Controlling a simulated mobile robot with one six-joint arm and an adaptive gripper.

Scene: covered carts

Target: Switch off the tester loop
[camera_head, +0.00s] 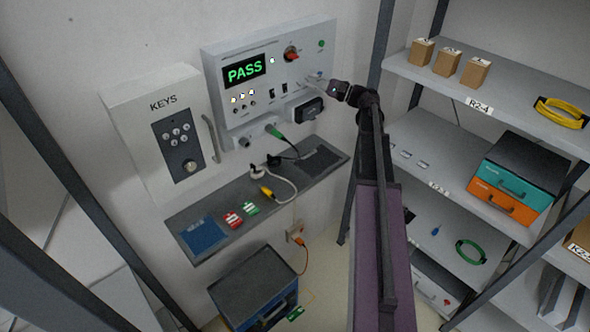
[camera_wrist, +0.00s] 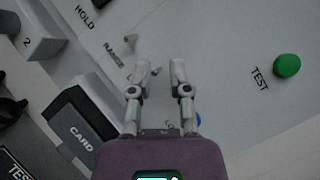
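The tester (camera_head: 262,85) is a light grey panel on the wall, its display reading PASS in green. It has a red knob (camera_head: 291,54), a green button (camera_head: 321,44) and dark switches. My gripper (camera_head: 328,85) is at the panel's right side. In the wrist view my gripper (camera_wrist: 158,70) is open, fingers apart, facing the panel. A small grey toggle (camera_wrist: 156,71) shows between its fingertips; I cannot tell whether they touch it. Another toggle (camera_wrist: 129,43) is by the RANGE label. A label starting "LO" is partly hidden between the fingers. The green TEST button (camera_wrist: 287,65) is at right.
A black CARD holder (camera_wrist: 80,122) protrudes beside my gripper. A KEYS box (camera_head: 158,125) hangs left of the tester. A grey shelf (camera_head: 222,197) below holds plugs and cables. A rack post (camera_head: 378,45) and loaded shelves (camera_head: 436,84) stand close on the right.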

